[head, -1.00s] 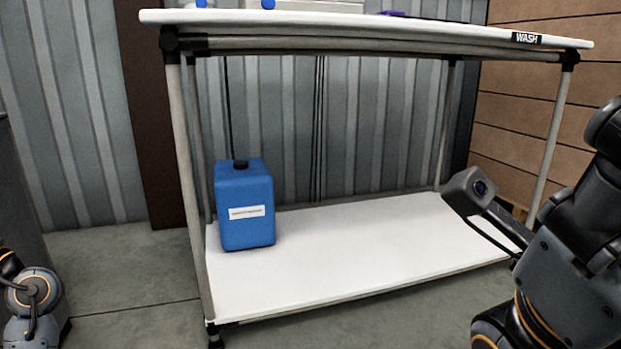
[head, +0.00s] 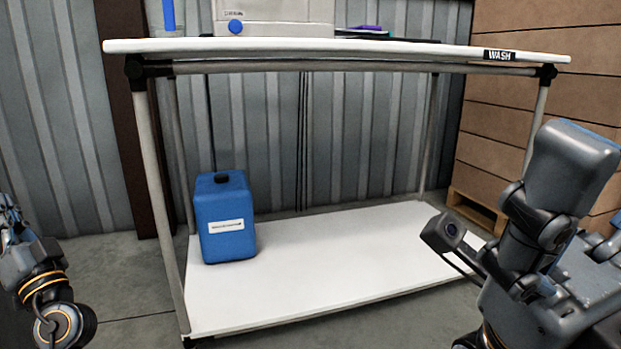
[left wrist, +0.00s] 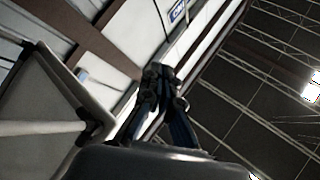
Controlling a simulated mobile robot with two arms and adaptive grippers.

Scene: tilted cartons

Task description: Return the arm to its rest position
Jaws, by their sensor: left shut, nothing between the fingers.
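My left arm (head: 45,285) stands at the left edge of the head view, left of the wash table; its fingers cannot be made out there. In the left wrist view my left gripper (left wrist: 160,75) is shut and empty, its fingers touching at the tips, with the ceiling and wall behind it. My right arm (head: 570,170) fills the right side of the head view, in front of the table's right end. I see no fingers of my right gripper.
The wash table has a white top (head: 350,48) and a white lower shelf (head: 330,280). A blue canister (head: 225,225) stands on the shelf's left part. A white machine (head: 275,15) is on top. Cartons (head: 530,100) are stacked on a pallet at right. Floor is clear left of the table.

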